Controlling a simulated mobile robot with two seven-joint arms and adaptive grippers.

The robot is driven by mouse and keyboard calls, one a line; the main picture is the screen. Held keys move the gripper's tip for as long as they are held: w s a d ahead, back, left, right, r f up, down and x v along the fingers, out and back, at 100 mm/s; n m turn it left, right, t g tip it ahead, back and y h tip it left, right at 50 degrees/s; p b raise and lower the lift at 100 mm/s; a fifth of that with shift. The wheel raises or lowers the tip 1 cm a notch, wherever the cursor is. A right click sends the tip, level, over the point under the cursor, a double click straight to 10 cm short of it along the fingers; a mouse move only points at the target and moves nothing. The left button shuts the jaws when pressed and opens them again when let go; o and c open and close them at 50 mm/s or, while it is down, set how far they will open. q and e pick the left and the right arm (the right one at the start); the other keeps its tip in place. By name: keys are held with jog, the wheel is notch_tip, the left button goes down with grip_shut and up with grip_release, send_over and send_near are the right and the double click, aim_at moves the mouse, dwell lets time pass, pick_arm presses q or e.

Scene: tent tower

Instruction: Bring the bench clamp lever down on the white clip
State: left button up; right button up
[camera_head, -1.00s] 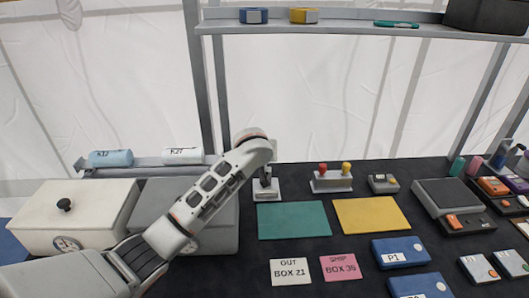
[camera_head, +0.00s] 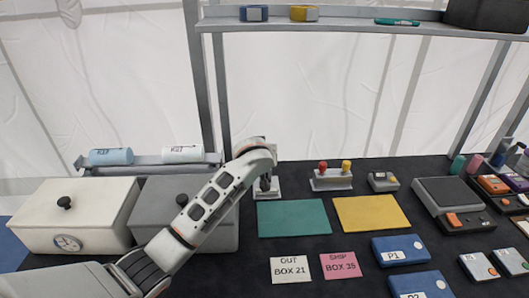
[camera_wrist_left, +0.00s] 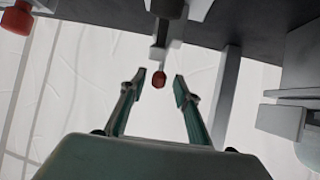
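The bench clamp (camera_head: 267,190) stands at the back of the dark bench on a pale base, partly behind my left wrist in the head view. In the left wrist view its grey body (camera_wrist_left: 160,52) comes in from the top, with a small red knob (camera_wrist_left: 159,80) at its end. My left gripper (camera_wrist_left: 167,82) is open, its two fingertips on either side of the red knob; I cannot tell whether they touch it. In the head view the gripper is hidden behind my wrist. I cannot make out the white clip. My right gripper is not in view.
A block with red and yellow knobs (camera_head: 331,183) stands just right of the clamp. A green mat (camera_head: 293,219) and a yellow mat (camera_head: 371,214) lie in front. A grey box (camera_head: 160,207) and a white box (camera_head: 100,203) stand left. A shelf (camera_head: 310,27) hangs above.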

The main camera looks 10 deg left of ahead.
pick_arm(q)
jog(key=shift+r, duration=0.1)
jog(key=shift+s+d+r, duration=0.15)
jog(key=shift+s+r, duration=0.05)
jog(key=shift+s, duration=0.2)
jog(key=a+v, duration=0.1)
jog(key=v, duration=1)
jog(key=shift+d, duration=0.35)
